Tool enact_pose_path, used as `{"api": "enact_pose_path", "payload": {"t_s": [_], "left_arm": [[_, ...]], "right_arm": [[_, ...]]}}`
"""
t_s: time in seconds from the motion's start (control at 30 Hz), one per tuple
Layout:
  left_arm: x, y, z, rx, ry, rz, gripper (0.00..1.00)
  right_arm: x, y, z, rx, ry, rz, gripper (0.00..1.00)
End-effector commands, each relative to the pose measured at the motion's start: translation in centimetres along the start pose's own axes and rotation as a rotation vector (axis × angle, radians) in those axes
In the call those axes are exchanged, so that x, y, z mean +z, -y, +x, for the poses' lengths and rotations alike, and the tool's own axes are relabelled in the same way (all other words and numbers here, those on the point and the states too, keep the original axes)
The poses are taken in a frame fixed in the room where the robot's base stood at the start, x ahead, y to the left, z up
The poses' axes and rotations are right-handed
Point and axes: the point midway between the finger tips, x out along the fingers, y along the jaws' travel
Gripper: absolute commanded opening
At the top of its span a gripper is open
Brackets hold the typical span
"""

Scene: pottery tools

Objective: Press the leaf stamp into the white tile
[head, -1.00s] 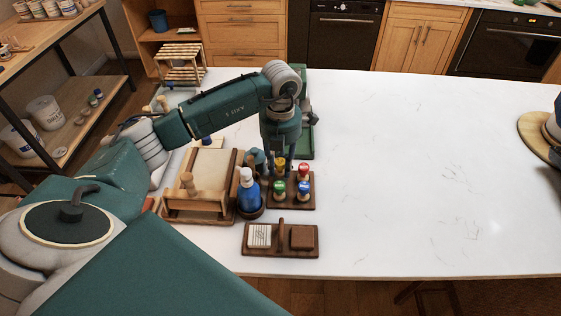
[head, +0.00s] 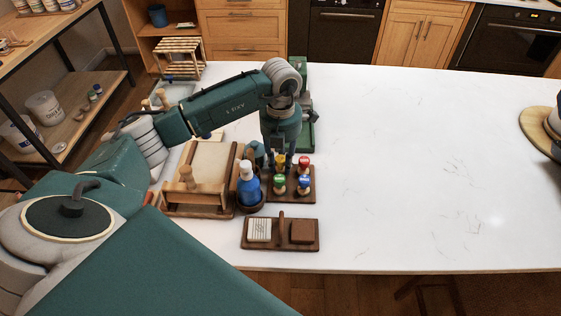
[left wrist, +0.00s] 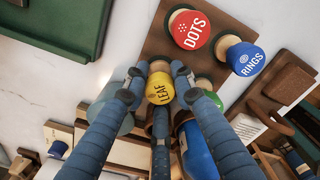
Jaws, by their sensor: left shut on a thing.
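The yellow stamp marked LEAF (left wrist: 160,88) is between the fingertips of my left gripper (left wrist: 158,76), which is shut on it. In the head view the yellow stamp (head: 280,161) shows at the back left of the dark wooden stamp rack (head: 291,200), below my left gripper (head: 276,156). I cannot tell whether it still touches the rack. The white tile (head: 259,231) lies flat at the left of a small dark wooden holder (head: 280,244) near the counter's front edge, with a brown tile (head: 303,231) at its right. My right gripper is not in view.
Red DOTS (head: 303,162), blue RINGS (head: 304,183) and green (head: 279,180) stamps stand close to the yellow one. A blue bottle (head: 249,188) and a wooden framed board (head: 211,168) are left of the rack.

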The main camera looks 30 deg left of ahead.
Motion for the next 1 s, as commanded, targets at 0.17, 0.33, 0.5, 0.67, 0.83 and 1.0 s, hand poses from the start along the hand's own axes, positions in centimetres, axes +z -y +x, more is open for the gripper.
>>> {"api": "enact_pose_path", "payload": {"t_s": [0.17, 0.33, 0.5, 0.67, 0.83, 1.0], "left_arm": [[0.0, 0.0, 0.1, 0.0, 0.0, -0.001, 0.37], [0.0, 0.0, 0.1, 0.0, 0.0, -0.001, 0.47], [0.0, 0.0, 0.1, 0.0, 0.0, 0.0, 0.47], [0.1, -0.1, -1.2, 0.001, 0.003, -0.001, 0.47], [0.2, -0.1, -4.7, 0.001, 0.006, -0.001, 0.47], [0.1, 0.0, -8.3, 0.0, 0.005, 0.0, 0.47]], "right_arm": [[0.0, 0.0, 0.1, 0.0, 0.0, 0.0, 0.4], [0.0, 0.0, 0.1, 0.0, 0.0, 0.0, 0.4], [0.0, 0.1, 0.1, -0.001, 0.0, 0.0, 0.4], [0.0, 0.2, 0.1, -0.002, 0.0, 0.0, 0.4], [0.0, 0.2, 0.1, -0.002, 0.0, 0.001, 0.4], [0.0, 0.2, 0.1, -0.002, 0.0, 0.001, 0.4]]}}
